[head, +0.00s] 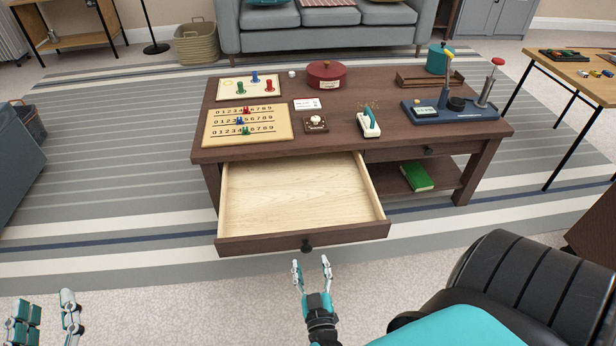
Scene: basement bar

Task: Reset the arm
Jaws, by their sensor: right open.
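My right gripper (312,264) points up just in front of the open drawer (300,190) of the dark wooden coffee table. Its two fingers are apart with nothing between them. The drawer's round dark knob (307,245) is a little above and behind its fingertips; they look apart from it. The drawer is pulled far out and looks empty. My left gripper (45,298) is at the bottom left corner, well away from the table. Its fingers are apart and nothing shows between them; its lower part is cut off by the picture edge.
The coffee table (350,143) carries number boards (246,126), a red round box (326,75), a teal-handled item (370,120) and a blue stand (452,110). A green book (416,177) lies on its lower shelf. A black ribbed seat (530,280) is close at right.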

